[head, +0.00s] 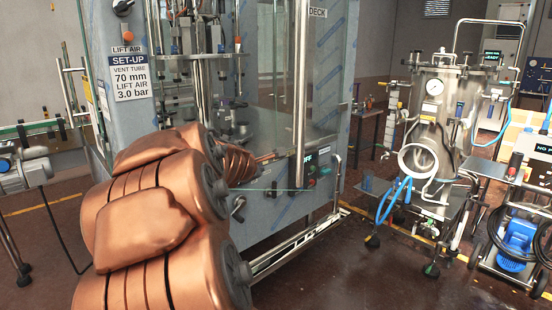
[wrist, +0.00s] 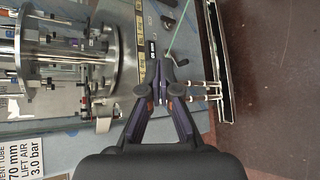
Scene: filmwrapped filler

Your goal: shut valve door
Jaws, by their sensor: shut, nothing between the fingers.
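The filler (head: 335,95) has clear glass panels around its valves (head: 200,60), which also show in the wrist view (wrist: 60,60). A thin green glass edge (head: 285,190) runs level in front of the lower cabinet, reaching a tall steel bar (head: 301,90). It looks like the lower edge of the valve door, standing out from the cabinet; its exact angle is unclear. A thin green line also shows in the wrist view (wrist: 182,28). My gripper (wrist: 161,88) is shut and empty, in front of the cabinet near the button panel (wrist: 150,48). Contact with the door cannot be told.
A steel tank (head: 437,115) with hoses stands on the right, beside a blue pump on a trolley (head: 517,240). A motor and conveyor (head: 30,170) are at the left. A low rail (head: 295,240) runs along the cabinet's foot. The floor (head: 350,275) in front is clear.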

